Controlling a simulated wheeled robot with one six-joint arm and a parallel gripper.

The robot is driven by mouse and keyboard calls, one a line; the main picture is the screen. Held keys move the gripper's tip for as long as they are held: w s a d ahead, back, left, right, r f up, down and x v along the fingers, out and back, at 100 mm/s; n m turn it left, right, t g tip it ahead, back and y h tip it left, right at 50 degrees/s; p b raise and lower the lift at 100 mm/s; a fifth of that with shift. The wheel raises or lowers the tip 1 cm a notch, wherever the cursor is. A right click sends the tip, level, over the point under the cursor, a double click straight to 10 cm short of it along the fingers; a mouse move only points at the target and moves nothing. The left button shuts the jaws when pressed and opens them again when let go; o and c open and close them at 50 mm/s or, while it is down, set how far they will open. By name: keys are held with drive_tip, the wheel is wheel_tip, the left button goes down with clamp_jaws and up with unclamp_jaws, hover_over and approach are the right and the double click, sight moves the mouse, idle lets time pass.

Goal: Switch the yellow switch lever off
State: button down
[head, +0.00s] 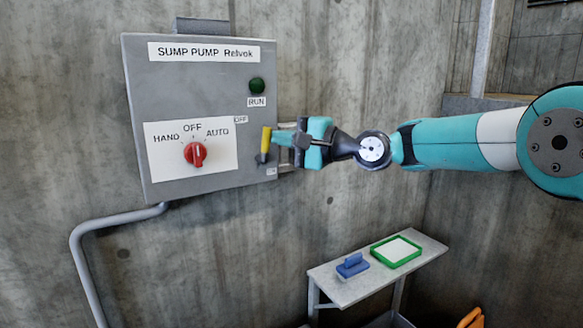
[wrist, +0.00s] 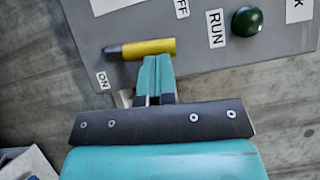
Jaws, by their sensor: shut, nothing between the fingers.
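The yellow switch lever (head: 265,141) is on the right edge of the grey control box (head: 190,85). Its yellow part is uppermost and its dark end is lower, near the ON label (head: 271,171). The OFF label (head: 241,119) is above and to the left. In the wrist view the lever (wrist: 148,49) lies across the picture, between ON at left and OFF at upper right. My gripper (head: 272,138) is shut and empty. Its fingertips (wrist: 157,60) are at the side of the yellow part; whether they touch it I cannot tell.
The box also carries a red rotary knob (head: 195,154) and a green RUN light (head: 257,86). A conduit (head: 85,240) runs down below it. A small shelf (head: 345,290) holds a blue object (head: 352,265) and a green-rimmed tray (head: 373,251). Bare concrete wall surrounds the box.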

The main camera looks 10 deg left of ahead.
drive_tip(key=shift+s+a+r, duration=0.15)
drive_tip(key=shift+a+r, duration=0.05)
drive_tip(key=shift+a, duration=0.05)
idle(0.6)
drive_tip(key=d+b, duration=0.1)
drive_tip(key=d, duration=1.2)
drive_tip(key=shift+s, duration=0.35)
drive_tip(key=shift+d, duration=0.1)
drive_tip(key=s+d+f+n+g+h+p, duration=0.1)
drive_tip(key=s+d+f+n+h+p, duration=0.1)
drive_tip(key=s, duration=0.9)
drive_tip(key=s+d+f+n+g+h+p, duration=0.1)
drive_tip(key=s+d+f+n+g+h, duration=0.1)
drive_tip(key=s+d+f+n+h, duration=0.2)
drive_tip(key=s+d+f+n+g+h+p, duration=0.1)
drive_tip(key=s+d+h, duration=0.6)
drive_tip(key=s, duration=1.1)
wheel_tip(320, 180, down, 3)
drive_tip(key=d+n+p, duration=0.1)
drive_tip(key=d+n, duration=0.1)
drive_tip(key=n, duration=0.1)
drive_tip(key=shift+s+d+r+n+g+h+p, duration=0.15)
drive_tip(key=shift+s+d+n+g+h+p, duration=0.15)
drive_tip(key=shift+s+d+n+g, duration=0.1)
